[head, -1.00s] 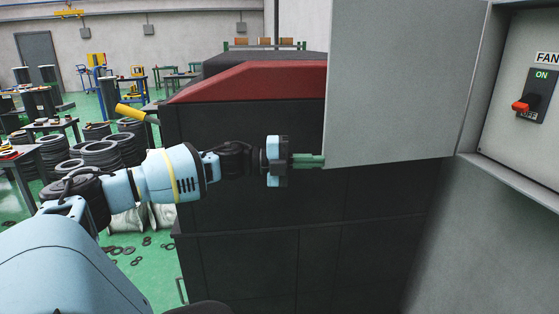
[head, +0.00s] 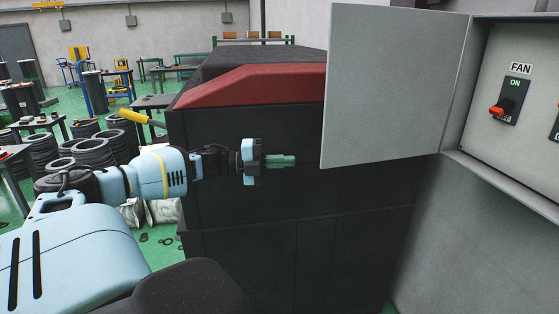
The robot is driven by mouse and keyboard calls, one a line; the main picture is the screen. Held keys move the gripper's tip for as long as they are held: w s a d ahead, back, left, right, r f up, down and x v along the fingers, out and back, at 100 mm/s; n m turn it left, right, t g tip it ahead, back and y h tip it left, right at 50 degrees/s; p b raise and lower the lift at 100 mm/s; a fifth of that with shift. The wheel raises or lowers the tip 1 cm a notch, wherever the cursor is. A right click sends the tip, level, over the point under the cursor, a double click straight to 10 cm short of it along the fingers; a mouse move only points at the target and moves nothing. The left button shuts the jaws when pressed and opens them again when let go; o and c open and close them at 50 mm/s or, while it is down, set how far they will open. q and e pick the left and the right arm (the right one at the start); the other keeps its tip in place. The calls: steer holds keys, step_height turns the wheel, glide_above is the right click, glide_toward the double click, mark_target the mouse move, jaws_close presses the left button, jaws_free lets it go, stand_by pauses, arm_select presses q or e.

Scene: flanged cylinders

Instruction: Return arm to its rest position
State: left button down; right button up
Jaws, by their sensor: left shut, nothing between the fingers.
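My left arm comes in from the left, stretched out toward the middle of the head view. Its left gripper (head: 281,161) has green fingers pointing right; they are shut with nothing between them. The gripper is in front of the dark machine cabinet, left of the open grey door (head: 395,85) of the switch box, with a gap between fingertips and door. My right gripper is not in view.
The switch box at right holds a red FAN switch (head: 496,112) near its ON label. The dark cabinet with a red top edge (head: 250,86) stands behind the arm. Stacked black rings (head: 92,152) stand at left.

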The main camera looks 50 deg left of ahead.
arm_select(q)
steer(key=shift+f, duration=0.1)
stand_by(0.4)
steer(key=s+d+f+n+y, duration=0.2)
steer(key=s+d+f+n, duration=0.15)
steer(key=f, duration=0.65)
steer(key=s+d+f+n+y, duration=0.2)
steer(key=d+f+n, duration=0.3)
steer(key=f, duration=0.5)
steer(key=s+d+f+n+y, duration=0.15)
steer(key=d+f+n, duration=0.3)
steer(key=f, duration=0.55)
steer(key=s+d+f+n+g+y, duration=0.2)
steer(key=s+d+f+n, duration=0.3)
steer(key=s+d+f, duration=0.2)
steer(key=s+d+f+n+g+y, duration=0.2)
steer(key=s+d+f+n, duration=0.3)
steer(key=s+d, duration=0.6)
steer(key=s+f, duration=0.2)
steer(key=s, duration=0.1)
steer(key=shift+n+g, duration=0.3)
steer(key=shift+n, duration=0.1)
steer(key=shift+a, duration=0.1)
